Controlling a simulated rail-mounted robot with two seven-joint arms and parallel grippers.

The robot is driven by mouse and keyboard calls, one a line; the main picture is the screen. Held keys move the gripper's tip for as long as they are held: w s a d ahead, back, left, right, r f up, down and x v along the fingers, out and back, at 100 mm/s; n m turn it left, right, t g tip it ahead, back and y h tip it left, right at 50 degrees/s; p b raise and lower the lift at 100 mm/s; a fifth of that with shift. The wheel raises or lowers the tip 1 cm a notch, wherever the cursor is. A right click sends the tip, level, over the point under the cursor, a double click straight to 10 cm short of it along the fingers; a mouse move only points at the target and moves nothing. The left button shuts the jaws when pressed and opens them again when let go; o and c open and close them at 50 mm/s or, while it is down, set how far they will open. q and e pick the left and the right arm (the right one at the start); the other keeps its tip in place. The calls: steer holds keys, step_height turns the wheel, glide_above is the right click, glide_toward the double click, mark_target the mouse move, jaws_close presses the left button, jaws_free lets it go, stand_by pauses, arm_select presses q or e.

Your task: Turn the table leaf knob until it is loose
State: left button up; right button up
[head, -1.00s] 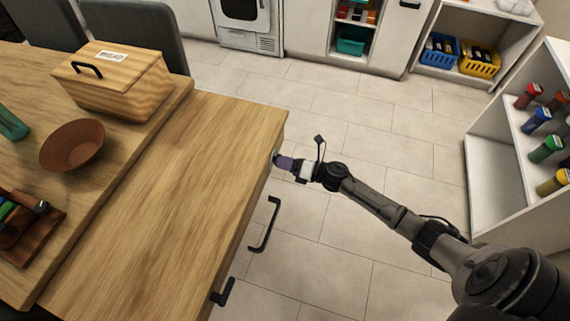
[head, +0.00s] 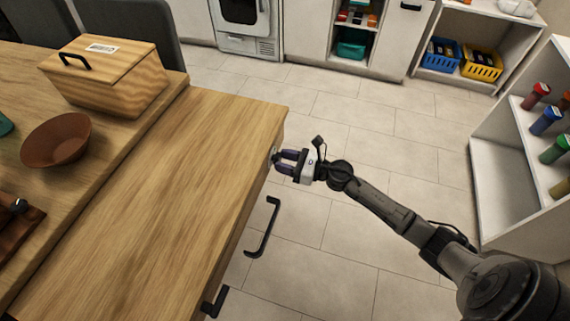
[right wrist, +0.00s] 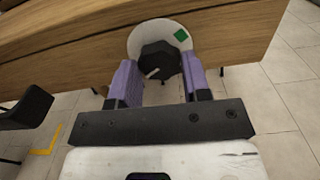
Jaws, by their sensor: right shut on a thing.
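The knob (right wrist: 158,62) is black, with a white pointer line toward its lower left. It sits on a round white plate (right wrist: 140,35) with a green square at the upper right, on the edge of the wooden table leaf (head: 180,180). My right gripper (right wrist: 158,78) is shut on the knob, one purple finger on each side. In the head view my right gripper (head: 278,158) reaches the leaf's far right corner, and the fingers mostly hide the knob. My left gripper is not in view.
Black handles (head: 264,228) stick out below the knob along the same side. A wooden box (head: 110,80) and a brown bowl (head: 57,140) stand on the table at left. A white shelf (head: 505,165) is at the right. Open floor lies between.

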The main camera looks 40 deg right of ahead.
steer(key=shift+n+b, duration=0.6)
steer(key=shift+n, duration=0.4)
steer(key=o, duration=0.9)
steer(key=shift+s+d, duration=0.15)
steer(key=shift+s, duration=0.1)
steer(key=p+v, duration=0.2)
steer(key=v, duration=1.1)
steer(key=shift+s, duration=0.15)
